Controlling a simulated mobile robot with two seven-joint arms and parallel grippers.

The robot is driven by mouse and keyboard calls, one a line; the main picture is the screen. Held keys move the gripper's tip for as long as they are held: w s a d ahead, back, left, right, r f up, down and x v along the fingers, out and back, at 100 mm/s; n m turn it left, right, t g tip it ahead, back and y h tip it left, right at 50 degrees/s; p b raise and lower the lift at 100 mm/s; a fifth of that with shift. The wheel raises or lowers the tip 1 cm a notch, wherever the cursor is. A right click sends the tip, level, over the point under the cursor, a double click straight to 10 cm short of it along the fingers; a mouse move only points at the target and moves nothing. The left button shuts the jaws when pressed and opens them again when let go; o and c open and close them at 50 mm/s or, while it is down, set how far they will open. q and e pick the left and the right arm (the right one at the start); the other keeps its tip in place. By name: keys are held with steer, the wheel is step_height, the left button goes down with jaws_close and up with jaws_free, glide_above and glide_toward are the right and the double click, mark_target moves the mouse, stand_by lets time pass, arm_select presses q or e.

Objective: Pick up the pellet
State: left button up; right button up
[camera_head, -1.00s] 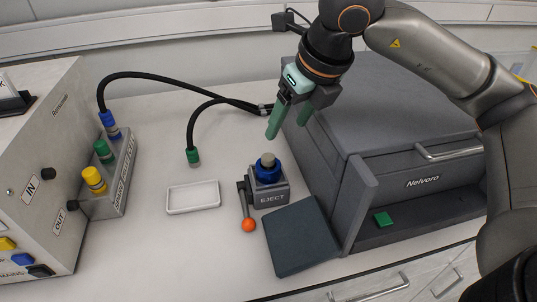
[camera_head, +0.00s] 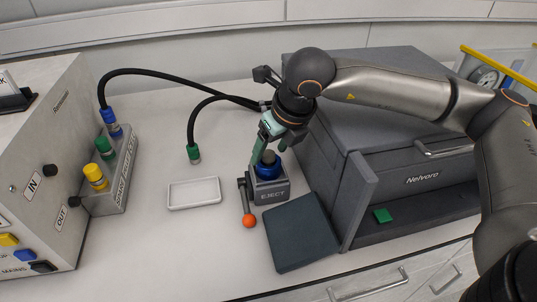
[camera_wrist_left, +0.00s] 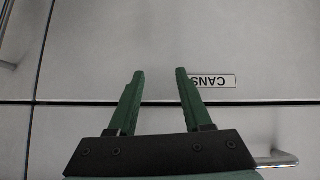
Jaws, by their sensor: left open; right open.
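The pellet looks to be the small grey cylinder (camera_head: 268,157) standing in the blue ring (camera_head: 268,170) on top of the grey EJECT block (camera_head: 271,196). My right gripper (camera_head: 270,154) points down with its green fingers open, one to each side of the pellet's top. Whether the fingers touch the pellet cannot be told. My left gripper (camera_wrist_left: 158,75) is open and empty in the left wrist view, in front of pale cabinet fronts with a CANS label (camera_wrist_left: 212,81). It is outside the head view.
A lever with an orange knob (camera_head: 249,221) stands at the block's left. A white tray (camera_head: 194,193) lies further left. The dark grey Nelvoro box (camera_head: 420,181), with its open door (camera_head: 302,233), is close on the right. Black hoses (camera_head: 190,122) hang behind.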

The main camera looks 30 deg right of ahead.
steer(key=shift+c, duration=0.2)
jaws_close()
steer(key=shift+r, duration=0.1)
stand_by(0.4)
